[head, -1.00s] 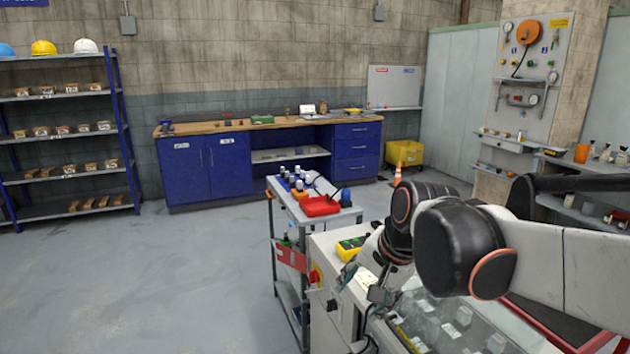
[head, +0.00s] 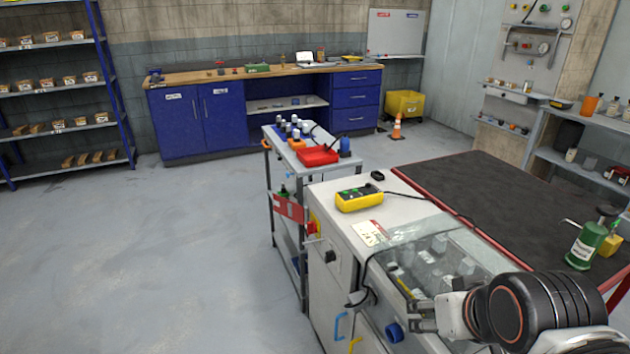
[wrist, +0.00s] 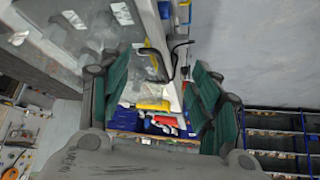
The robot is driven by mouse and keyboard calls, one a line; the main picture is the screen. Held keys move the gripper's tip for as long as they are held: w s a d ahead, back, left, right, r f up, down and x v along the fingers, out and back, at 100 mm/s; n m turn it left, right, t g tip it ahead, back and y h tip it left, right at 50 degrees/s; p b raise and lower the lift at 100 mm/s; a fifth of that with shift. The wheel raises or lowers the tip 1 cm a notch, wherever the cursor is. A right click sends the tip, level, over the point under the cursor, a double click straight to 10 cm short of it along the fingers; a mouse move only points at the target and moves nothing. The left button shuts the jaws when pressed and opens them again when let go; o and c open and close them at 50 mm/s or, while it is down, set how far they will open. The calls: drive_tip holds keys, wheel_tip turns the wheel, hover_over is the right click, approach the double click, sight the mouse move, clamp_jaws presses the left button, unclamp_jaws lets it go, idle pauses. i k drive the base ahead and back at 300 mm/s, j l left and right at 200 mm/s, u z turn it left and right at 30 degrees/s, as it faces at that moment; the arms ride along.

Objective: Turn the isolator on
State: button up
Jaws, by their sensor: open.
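The isolator (head: 314,228), a red and yellow rotary switch, is on the left-hand face of the grey machine cabinet (head: 345,285), near its top front corner in the head view. Its handle position is too small to read. My gripper (head: 418,316) is low at the right of the head view, beside the cabinet's clear cover and to the right of the isolator, apart from it. In the wrist view my gripper's green-padded fingers (wrist: 160,95) are spread wide with nothing held. I cannot make out the isolator in the wrist view.
A black knob (head: 331,256) sits below the isolator. A black looped handle or cable (head: 362,297), a blue handle (head: 340,325) and a blue round fitting (head: 394,332) are near my gripper. A yellow control box (head: 359,200) lies on top. A trolley (head: 283,165) stands behind; floor is open at left.

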sight(311, 226)
drive_tip(key=i+j, duration=0.1)
drive_tip(key=j, duration=0.4)
drive_tip(key=j+z, duration=0.45)
drive_tip(key=j, duration=0.4)
drive_tip(key=k+j+z, duration=0.1)
drive_tip(key=j+z, duration=0.35)
drive_tip(key=j, duration=0.4)
